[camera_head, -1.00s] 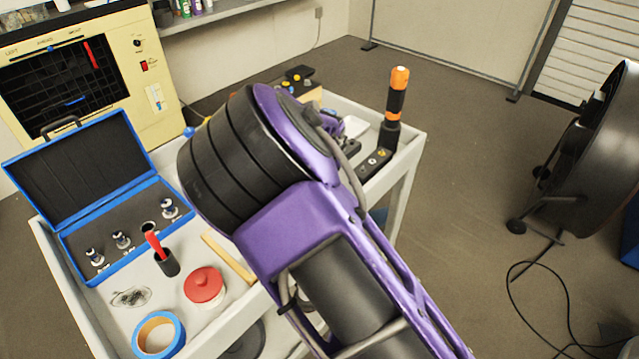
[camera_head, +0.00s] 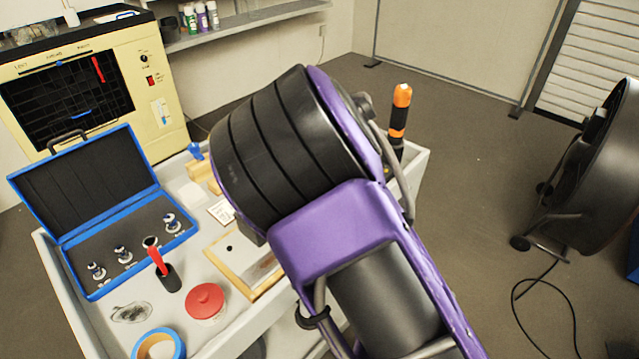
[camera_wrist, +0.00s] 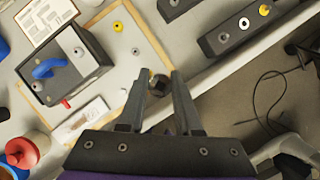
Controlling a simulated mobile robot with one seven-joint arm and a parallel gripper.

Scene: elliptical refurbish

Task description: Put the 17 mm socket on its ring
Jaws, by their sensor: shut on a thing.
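In the wrist view my gripper (camera_wrist: 160,78) is shut on a dark, round socket (camera_wrist: 158,86), seen nearly end-on between the fingertips. Its size marking cannot be read. A dark strip (camera_wrist: 232,38) lies up and right of the gripper, apart from it. It bears a white ring (camera_wrist: 244,23), a yellow ring-like piece (camera_wrist: 265,10) and a small pale spot; I cannot tell which belongs to 17 mm. In the head view my arm hides the gripper and this strip. Several sockets (camera_head: 123,254) stand in the open blue case (camera_head: 75,285).
A wood-edged board (camera_head: 243,277) lies on the cart, below the gripper in the wrist view. A dark box with a blue handle (camera_wrist: 80,75) stands on it. A red-lidded tin (camera_head: 205,301), a blue tape roll (camera_head: 160,345) and an orange-topped black tool (camera_head: 400,110) are nearby.

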